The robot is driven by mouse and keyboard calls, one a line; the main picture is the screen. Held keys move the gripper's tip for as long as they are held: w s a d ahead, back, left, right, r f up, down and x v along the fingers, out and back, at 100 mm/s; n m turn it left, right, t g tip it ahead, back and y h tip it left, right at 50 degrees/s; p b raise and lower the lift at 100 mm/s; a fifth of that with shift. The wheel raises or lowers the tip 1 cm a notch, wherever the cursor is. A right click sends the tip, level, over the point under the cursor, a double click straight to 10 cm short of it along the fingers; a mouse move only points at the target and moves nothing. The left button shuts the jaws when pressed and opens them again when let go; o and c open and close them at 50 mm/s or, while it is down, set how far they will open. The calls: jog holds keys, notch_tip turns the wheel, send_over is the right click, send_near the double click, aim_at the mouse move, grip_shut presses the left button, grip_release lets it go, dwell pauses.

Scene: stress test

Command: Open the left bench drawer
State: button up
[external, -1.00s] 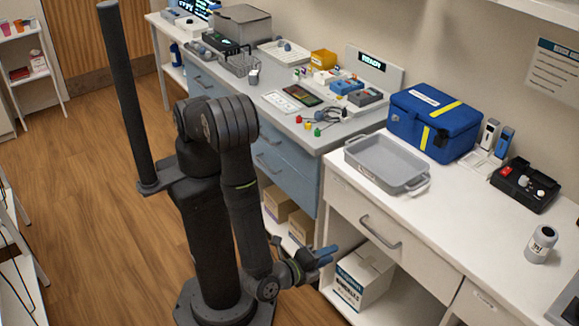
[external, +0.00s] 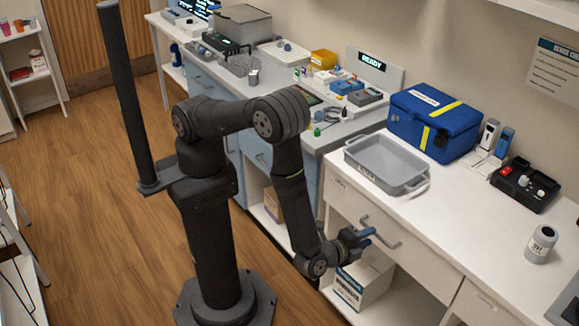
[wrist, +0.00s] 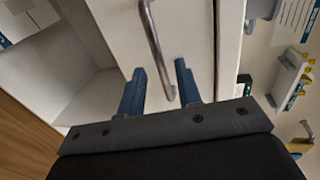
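The left bench drawer (external: 347,204) is the white drawer under the near white bench, and its front looks shut. In the wrist view, the handle (wrist: 152,33) runs down between the two blue fingers of my gripper (wrist: 160,67). The fingers are apart, with gaps on both sides of the bar. Whether a finger touches the drawer front (wrist: 200,40) cannot be told.
A grey tray (external: 386,166) and a blue case (external: 433,124) stand on the bench above the drawer. A cardboard box (external: 358,284) sits on the open shelf below. A second white drawer (external: 480,305) is at the right. The wooden floor (external: 110,220) left of my base is clear.

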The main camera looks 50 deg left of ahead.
jog(key=shift+x, duration=1.4)
grip_shut()
jog(key=shift+s, duration=0.1)
jog(key=f+v, duration=0.3)
jog(key=v, duration=1.2)
jog(key=s+f+v, duration=0.1)
jog(key=f+v, duration=0.2)
jog(key=v, duration=1.3)
jog(key=shift+s+f, duration=0.2)
jog(key=shift+s, duration=0.05)
grip_release()
